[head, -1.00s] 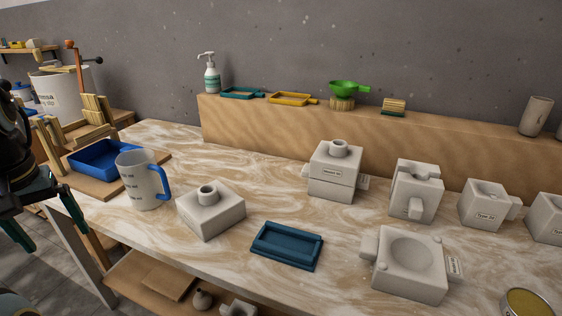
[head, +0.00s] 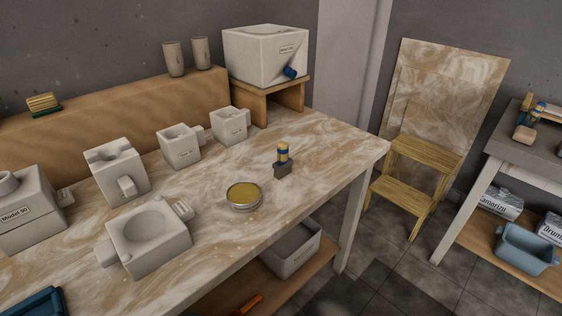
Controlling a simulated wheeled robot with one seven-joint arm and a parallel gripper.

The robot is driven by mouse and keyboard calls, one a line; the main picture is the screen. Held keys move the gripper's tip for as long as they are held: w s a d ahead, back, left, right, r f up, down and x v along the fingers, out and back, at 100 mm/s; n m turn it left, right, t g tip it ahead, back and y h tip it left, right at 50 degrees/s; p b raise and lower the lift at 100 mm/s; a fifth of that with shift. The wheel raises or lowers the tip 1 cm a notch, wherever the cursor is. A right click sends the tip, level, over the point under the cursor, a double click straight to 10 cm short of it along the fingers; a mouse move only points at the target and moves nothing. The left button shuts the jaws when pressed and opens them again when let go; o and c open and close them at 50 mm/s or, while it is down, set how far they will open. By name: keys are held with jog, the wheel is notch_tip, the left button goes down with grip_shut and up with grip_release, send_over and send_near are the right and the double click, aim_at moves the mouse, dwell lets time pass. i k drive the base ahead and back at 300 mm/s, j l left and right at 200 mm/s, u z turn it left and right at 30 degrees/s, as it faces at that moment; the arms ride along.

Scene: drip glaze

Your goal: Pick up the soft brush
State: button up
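A small upright thing (head: 283,160), likely a brush, has a blue and tan upper part and a dark block-like lower part. It stands on the marble-patterned table near its right end, behind a round tin. A green-based block with tan bristle-like layers (head: 43,104) lies on the wooden ledge at the left. More blue and tan handled tools (head: 536,114) lie on the grey table at the far right. I cannot tell for sure which of these is the soft brush. My gripper is not in view now.
The tin (head: 244,196) sits near the table's front edge (head: 300,215). Several white plaster molds (head: 148,238) stand to the left. A white basin (head: 266,54) stands on a wooden stand at the back. A wooden step stool (head: 415,180) stands on the floor between the tables.

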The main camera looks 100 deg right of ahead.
aim_at(282, 167)
jog(key=z, duration=3.05)
jog(key=u, duration=0.35)
jog(key=l+u, duration=0.25)
jog(key=u, duration=0.15)
jog(key=l+u, duration=0.25)
jog(key=u, duration=0.2)
jog(key=l+u, duration=0.25)
jog(key=u, duration=0.15)
jog(key=l+u, duration=0.2)
jog(key=u, duration=0.2)
jog(key=k+l+u, duration=0.15)
jog(key=k+l, duration=0.15)
jog(key=l, duration=0.3)
jog(key=k+l+u, duration=0.15)
jog(key=k+l, duration=0.25)
jog(key=k+l+u, duration=0.15)
jog(key=k+l, duration=0.2)
jog(key=l, duration=0.25)
